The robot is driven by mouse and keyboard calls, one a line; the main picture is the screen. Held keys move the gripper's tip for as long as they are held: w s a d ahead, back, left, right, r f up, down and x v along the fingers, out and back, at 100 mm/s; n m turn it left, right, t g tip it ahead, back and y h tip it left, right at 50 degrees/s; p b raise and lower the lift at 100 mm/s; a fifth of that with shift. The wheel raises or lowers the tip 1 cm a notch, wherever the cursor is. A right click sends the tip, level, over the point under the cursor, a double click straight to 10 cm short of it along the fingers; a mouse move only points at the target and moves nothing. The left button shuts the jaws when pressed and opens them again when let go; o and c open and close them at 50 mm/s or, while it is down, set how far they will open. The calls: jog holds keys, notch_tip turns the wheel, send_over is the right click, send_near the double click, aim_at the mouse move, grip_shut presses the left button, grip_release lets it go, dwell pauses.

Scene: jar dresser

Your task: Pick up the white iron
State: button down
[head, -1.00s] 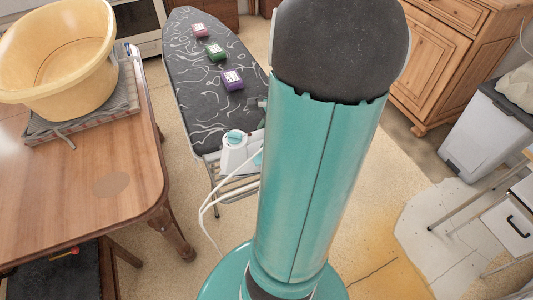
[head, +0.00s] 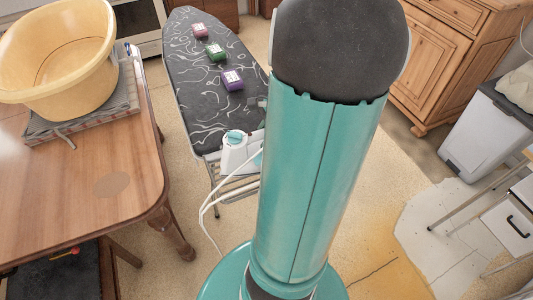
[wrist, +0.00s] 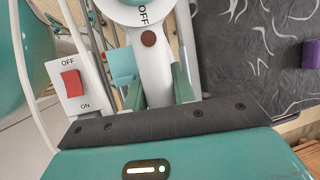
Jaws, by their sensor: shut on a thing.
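The white iron (head: 234,150) stands at the near end of the dark ironing board (head: 208,118) in the head view, left of my arm. It has a teal top, and a white cord hangs from its area. In the wrist view, the iron (wrist: 150,62) shows close up as a white body with an "OFF" mark and a brown dot. My gripper (wrist: 155,85) is shut on the iron, with its green fingers on either side of a white part. My arm hides the gripper in the head view. I cannot tell whether the iron is clear of its rest.
Purple (head: 231,80), green (head: 215,52) and pink (head: 199,30) boxes sit on the board. A wooden table (head: 75,185) with a yellow tub (head: 60,60) stands left. A white panel with a red switch (wrist: 72,83) is left of my gripper.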

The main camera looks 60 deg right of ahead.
jog(key=shift+r, duration=0.15)
dwell(0.8)
notch_tip(320, 180, up, 10)
jog(key=shift+f, duration=0.1)
dwell(0.3)
jog(key=c, duration=1.8)
grip_release()
jog(key=shift+c, duration=1.4)
jog(key=shift+w, duration=0.15)
